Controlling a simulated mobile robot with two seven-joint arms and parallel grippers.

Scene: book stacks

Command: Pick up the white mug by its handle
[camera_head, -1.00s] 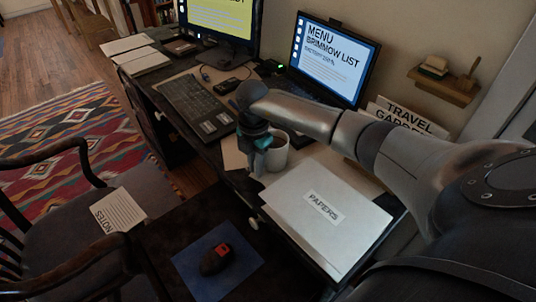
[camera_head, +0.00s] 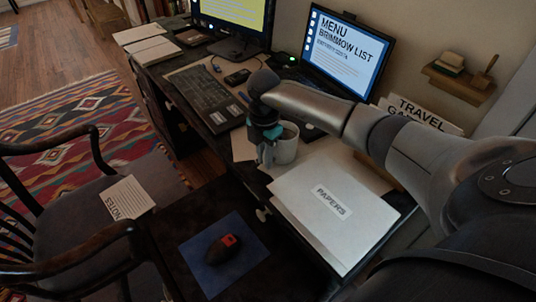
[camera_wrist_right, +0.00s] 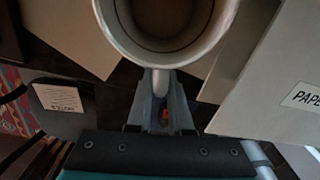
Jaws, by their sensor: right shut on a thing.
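The white mug (camera_head: 287,148), greyish in this light, stands upright at the desk's front edge, just behind the stack of papers. My right gripper (camera_head: 266,154) points down at the mug's near left side and is shut on its handle. In the right wrist view the mug's round rim and open inside (camera_wrist_right: 165,45) fill the top, and the handle (camera_wrist_right: 161,82) sits between the fingers (camera_wrist_right: 162,100). I cannot tell whether the mug's base touches the desk. My left gripper is not in view.
The papers (camera_head: 325,225) lie close in front of the mug. A keyboard (camera_head: 205,98) lies to its left, and a laptop (camera_head: 345,50) stands behind it. A chair (camera_head: 80,215) and a dark mouse on a blue mat (camera_head: 250,258) are at the lower left.

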